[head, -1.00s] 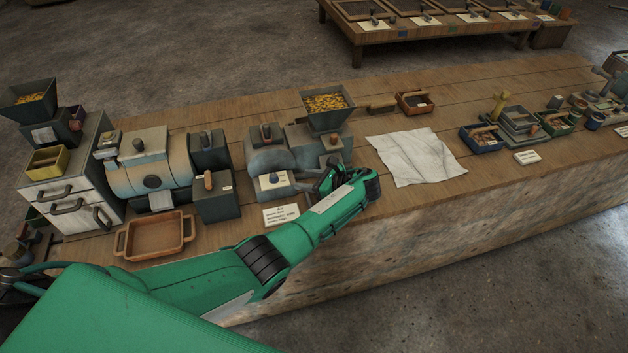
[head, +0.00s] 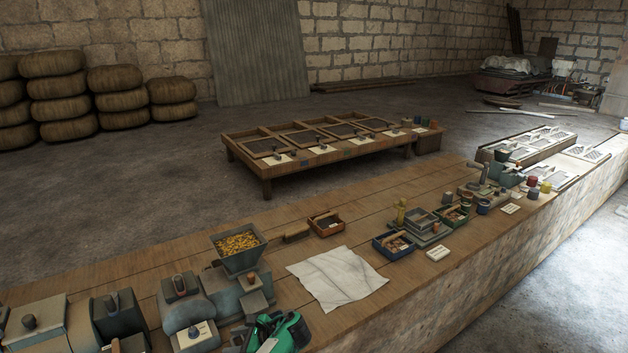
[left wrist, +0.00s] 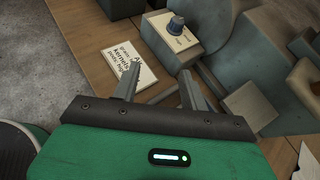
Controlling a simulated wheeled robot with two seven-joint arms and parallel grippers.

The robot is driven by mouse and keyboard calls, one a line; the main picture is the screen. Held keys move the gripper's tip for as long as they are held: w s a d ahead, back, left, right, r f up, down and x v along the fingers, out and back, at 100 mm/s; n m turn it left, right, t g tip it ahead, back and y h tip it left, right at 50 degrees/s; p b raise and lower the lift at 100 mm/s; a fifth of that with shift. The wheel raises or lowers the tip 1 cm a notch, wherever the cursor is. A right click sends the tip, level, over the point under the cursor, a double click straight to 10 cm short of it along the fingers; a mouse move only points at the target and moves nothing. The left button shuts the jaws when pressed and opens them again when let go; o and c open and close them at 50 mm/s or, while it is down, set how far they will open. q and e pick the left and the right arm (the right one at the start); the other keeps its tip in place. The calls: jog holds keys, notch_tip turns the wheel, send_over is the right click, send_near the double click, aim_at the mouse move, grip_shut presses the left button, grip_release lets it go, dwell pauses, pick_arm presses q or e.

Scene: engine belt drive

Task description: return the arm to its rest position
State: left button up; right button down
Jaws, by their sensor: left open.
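My left arm's green wrist (head: 285,333) shows at the bottom edge of the head view, in front of the grey machine with the hopper. The rest of that arm is out of the picture. In the left wrist view my left gripper (left wrist: 158,84) has its two grey fingers apart with nothing between them. Its fingers point toward the machine's front, below a pale plate with a blue-grey knob (left wrist: 176,25). My right gripper is in neither view.
The grey machine's hopper (head: 239,247) holds yellow kernels. A white cloth (head: 337,279) lies flat on the bench to its right. Small trays, including a blue one (head: 394,246), stand farther right. A low table (head: 264,180) stands behind on the floor.

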pick_arm(q)
jog(key=s+d+f+n+h, duration=0.1)
jog(key=s+f+n+h, duration=0.3)
jog(key=s, duration=0.6)
jog(key=s+d+f+n+h, duration=0.1)
jog(key=s+f+n+h, duration=0.3)
jog(key=s, duration=0.7)
jog(key=s+r+n+t+h, duration=0.2)
jog(key=s+r+n+h, duration=0.2)
jog(key=s+r+n, duration=0.9)
jog(key=s+f+m+g, duration=0.1)
jog(key=s+f+m, duration=0.15)
jog(key=f, duration=1.25)
jog(key=s+f+m+g, duration=0.1)
jog(key=s+f+m, duration=0.15)
jog(key=f, duration=1.25)
jog(key=s+a+f, duration=0.2)
jog(key=s+f, duration=0.7)
jog(key=s+a+f+g, duration=0.1)
jog(key=s+a+f, duration=0.1)
jog(key=s+f, duration=0.8)
jog(key=shift+s+f, duration=0.15)
